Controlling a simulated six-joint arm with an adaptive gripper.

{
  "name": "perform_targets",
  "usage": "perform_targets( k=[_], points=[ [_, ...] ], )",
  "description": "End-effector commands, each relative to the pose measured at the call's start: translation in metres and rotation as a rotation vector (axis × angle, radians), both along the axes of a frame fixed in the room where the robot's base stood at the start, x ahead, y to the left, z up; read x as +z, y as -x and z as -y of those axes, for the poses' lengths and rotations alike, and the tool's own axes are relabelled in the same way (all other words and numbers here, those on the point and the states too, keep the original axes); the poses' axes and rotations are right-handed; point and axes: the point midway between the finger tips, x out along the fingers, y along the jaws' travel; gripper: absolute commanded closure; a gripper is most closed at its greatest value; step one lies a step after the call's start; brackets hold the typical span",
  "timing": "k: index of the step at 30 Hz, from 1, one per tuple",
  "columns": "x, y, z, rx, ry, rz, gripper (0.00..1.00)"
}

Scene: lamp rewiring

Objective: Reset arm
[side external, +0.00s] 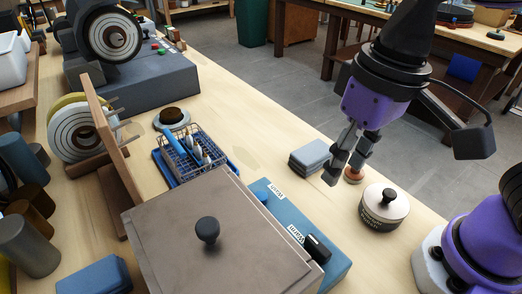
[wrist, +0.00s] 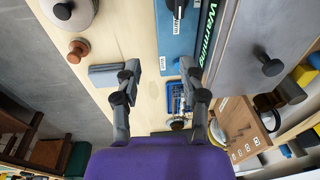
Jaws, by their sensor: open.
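My gripper (side external: 346,170) hangs over the right side of the wooden bench in the side view, pointing down from its purple body. Its two dark fingers are apart with nothing between them. In the wrist view my gripper (wrist: 160,75) also shows open and empty, its fingers spread above the bench. In the side view it is just right of a grey folded block (side external: 311,156) and partly in front of a small brown wooden knob (side external: 353,175). Its exact height above the bench is hard to tell.
A round tin with a black knob (side external: 385,203) stands right of the gripper. A grey lidded box (side external: 160,235) sits on a blue warming base (side external: 335,270). A blue wire basket (side external: 190,150), wooden rack (side external: 108,140) and grinder (side external: 110,40) stand left. Bare bench lies behind the grey block.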

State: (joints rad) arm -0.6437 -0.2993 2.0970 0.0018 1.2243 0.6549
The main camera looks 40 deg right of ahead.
Motion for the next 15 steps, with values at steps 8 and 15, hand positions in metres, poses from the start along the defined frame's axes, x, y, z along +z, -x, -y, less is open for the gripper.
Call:
perform_targets(
  k=[8, 15],
  points=[
    [-0.005, -0.022, 0.108, -0.018, 0.011, 0.306, 0.52],
    [-0.009, -0.02, 0.137, -0.007, 0.074, 0.398, 0.52]
  ],
)
